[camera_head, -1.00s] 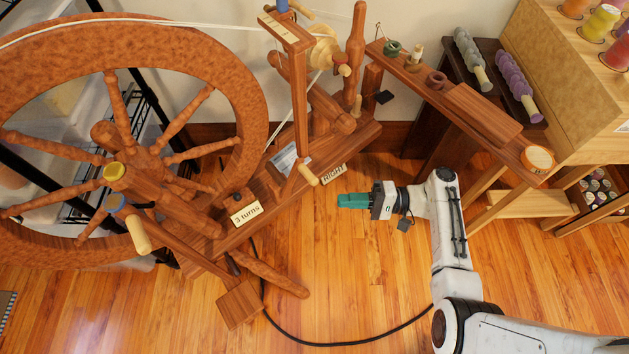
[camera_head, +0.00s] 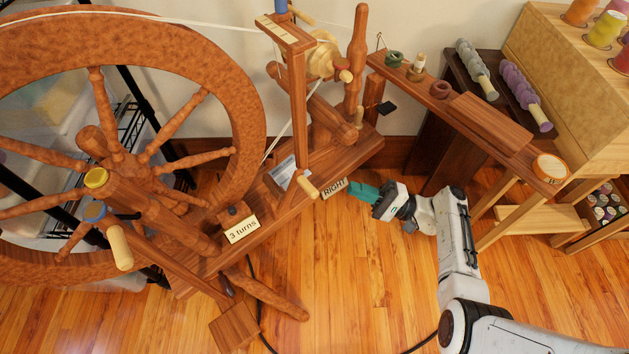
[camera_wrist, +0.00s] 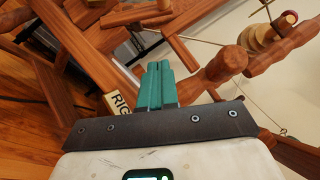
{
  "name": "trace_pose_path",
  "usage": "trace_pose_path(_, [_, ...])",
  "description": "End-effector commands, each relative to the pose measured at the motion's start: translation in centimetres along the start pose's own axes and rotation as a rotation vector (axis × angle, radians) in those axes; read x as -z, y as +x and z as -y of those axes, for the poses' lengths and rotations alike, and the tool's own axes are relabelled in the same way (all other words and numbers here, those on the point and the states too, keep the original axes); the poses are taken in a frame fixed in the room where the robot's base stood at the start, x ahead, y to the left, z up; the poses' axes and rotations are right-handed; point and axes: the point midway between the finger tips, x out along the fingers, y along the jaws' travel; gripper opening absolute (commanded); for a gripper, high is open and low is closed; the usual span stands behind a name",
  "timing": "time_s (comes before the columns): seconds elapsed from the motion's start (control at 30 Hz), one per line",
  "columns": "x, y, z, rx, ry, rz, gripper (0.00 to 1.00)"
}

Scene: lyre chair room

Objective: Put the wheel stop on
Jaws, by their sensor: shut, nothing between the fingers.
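The brown wooden spinning wheel (camera_head: 251,95) stands at the left, its spokes and hub in view. Its slanting base (camera_head: 340,153) carries a "3 turns" label (camera_head: 242,230) and a "RIGHT" label (camera_head: 334,188). A pale wooden knob (camera_head: 307,187) sticks out just left of the "RIGHT" label. I cannot tell which part is the wheel stop. My gripper (camera_head: 353,191), with green fingers, is shut and empty just right of the "RIGHT" label. In the wrist view the fingers (camera_wrist: 157,68) are together, and the label (camera_wrist: 118,104) shows partly hidden behind them.
A narrow wooden shelf (camera_head: 480,122) with small items and a round tape-like roll (camera_head: 551,168) runs behind my arm at the right. A spool cabinet (camera_head: 560,85) stands beyond it. A black cable (camera_head: 252,290) lies on the floor. The floor in front of the base is mostly clear.

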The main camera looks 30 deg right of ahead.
Motion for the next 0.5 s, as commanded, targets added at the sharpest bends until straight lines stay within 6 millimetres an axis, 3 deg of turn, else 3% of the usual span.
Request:
trace_pose_path(0.43, [-0.1, 8.7, -0.2, -0.002, 0.001, 0.005, 0.00])
trace_pose_path(0.5, [-1.0, 9.3, -0.1, -0.002, 0.001, 0.002, 0.00])
